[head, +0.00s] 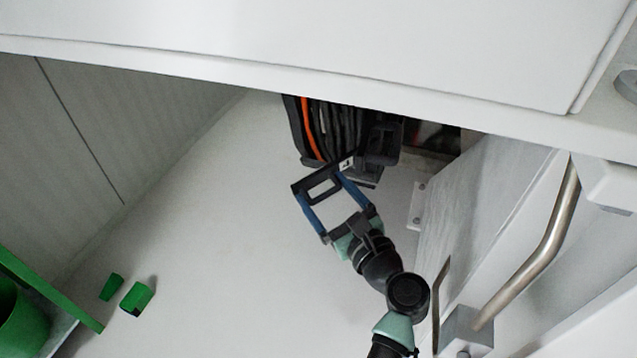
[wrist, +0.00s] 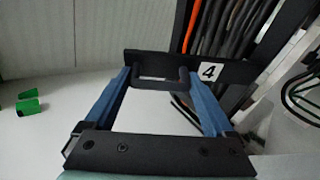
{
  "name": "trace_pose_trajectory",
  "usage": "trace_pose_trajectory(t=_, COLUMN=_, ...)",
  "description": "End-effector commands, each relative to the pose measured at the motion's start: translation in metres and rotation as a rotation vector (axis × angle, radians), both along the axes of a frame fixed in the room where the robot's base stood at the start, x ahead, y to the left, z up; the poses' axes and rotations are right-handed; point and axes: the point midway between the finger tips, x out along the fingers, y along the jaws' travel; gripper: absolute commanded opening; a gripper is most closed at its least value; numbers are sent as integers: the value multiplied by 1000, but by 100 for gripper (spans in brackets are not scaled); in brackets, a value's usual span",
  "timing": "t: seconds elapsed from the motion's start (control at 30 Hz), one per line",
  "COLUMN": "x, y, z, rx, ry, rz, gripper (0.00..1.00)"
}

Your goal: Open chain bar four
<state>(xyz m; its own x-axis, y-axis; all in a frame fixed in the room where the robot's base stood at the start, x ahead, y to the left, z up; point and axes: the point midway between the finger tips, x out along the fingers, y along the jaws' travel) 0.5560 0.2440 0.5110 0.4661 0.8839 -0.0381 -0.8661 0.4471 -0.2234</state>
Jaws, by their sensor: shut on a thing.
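Chain bar four is a black bar with a U-shaped handle (wrist: 160,82) and a white label reading 4 (wrist: 208,72) in the wrist view. In the head view the bar (head: 299,187) lies in front of a dark rack, just below its lower end. My gripper (wrist: 160,76) has two blue fingers, one on each side of the handle, and is shut on it across its width. In the head view my gripper (head: 320,185) reaches up to the bar from below. The fingertip contact is partly hidden against the black bar.
Dark hoses and an orange one (head: 311,128) fill the rack behind the bar. A bent metal handrail (head: 540,250) and a pale panel stand at the right. Small green pieces (head: 137,298) lie at the lower left.

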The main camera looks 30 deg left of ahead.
Motion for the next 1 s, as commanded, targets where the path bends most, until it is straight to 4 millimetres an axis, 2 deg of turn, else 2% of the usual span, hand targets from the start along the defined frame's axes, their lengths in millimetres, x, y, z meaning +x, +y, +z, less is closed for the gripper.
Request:
trace_pose_trajectory(t=0.2, x=-1, y=-12, z=-2, rx=-24, ry=-5, rz=74, gripper=0)
trace_pose_trajectory(t=0.53, x=-2, y=-13, z=-3, rx=-26, ry=-6, rz=84, gripper=0)
trace_pose_trajectory(t=0.57, x=-2, y=-13, z=-3, rx=-27, ry=-7, rz=84, gripper=90)
trace_pose_trajectory(t=0.6, x=-2, y=-13, z=-3, rx=-27, ry=-7, rz=84, gripper=98)
trace_pose_trajectory(t=0.63, x=-2, y=-13, z=-3, rx=-27, ry=-7, rz=84, gripper=100)
trace_pose_trajectory(t=1.0, x=-2, y=-13, z=-2, rx=-25, ry=-8, rz=85, gripper=100)
